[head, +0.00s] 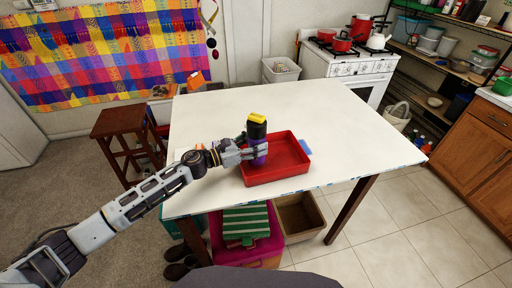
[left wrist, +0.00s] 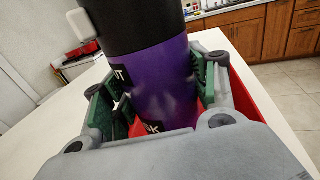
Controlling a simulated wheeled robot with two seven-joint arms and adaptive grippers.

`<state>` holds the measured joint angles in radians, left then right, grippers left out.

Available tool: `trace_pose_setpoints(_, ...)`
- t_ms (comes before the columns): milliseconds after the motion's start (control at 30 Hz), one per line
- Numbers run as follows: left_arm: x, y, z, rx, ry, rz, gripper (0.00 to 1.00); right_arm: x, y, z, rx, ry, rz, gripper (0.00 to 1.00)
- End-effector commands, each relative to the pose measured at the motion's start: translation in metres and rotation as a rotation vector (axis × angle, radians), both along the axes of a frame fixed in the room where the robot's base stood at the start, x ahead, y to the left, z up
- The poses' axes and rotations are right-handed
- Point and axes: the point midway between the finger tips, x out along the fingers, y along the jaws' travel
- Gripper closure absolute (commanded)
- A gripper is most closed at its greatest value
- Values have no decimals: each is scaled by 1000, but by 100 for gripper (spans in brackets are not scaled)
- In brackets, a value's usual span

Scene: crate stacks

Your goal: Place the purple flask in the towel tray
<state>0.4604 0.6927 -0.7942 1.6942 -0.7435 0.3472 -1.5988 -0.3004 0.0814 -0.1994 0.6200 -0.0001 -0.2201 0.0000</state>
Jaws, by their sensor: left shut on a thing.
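The purple flask (left wrist: 155,80) has a black upper part and stands roughly upright between the fingers of my left gripper (head: 254,153). The left gripper is shut on its purple body, with green finger pads on both sides in the left wrist view (left wrist: 155,95). In the head view the flask (head: 258,133) shows a yellow top and is over the left part of the red tray (head: 290,176). Whether its base touches the tray floor is hidden by the gripper and tray wall. No towel shows clearly. My right gripper is not in view.
The white table (head: 330,120) is mostly clear behind and right of the tray. A small blue item (head: 305,147) lies at the tray's right edge. A brown stool (head: 120,125) stands left; crates, one with a green striped cloth (head: 246,222), are under the table.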

Motion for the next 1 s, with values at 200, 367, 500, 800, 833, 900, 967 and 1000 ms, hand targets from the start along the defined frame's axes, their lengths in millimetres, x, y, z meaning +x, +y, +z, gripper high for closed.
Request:
trace_pose_setpoints(200, 0, 0, -17, -2, 0, 0, 76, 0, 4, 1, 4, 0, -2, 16)
trace_pose_setpoints(367, 0, 0, -18, -1, -2, -1, 76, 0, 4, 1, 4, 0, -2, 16)
trace_pose_setpoints(500, 0, 0, -18, -1, -2, -1, 76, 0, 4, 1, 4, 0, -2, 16)
trace_pose_setpoints(800, 0, 0, -22, -1, -1, -1, 31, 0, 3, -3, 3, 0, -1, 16)
trace_pose_setpoints(833, 0, 0, -22, -1, -1, -1, 27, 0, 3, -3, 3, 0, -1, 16)
trace_pose_setpoints(900, 0, 0, -22, -1, -1, -1, 20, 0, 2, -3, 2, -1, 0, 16)
trace_pose_setpoints(967, 0, 0, -22, -1, -1, -1, 20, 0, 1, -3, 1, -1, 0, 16)
trace_pose_setpoints(1000, 0, 0, -22, -1, -1, -1, 20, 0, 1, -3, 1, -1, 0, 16)
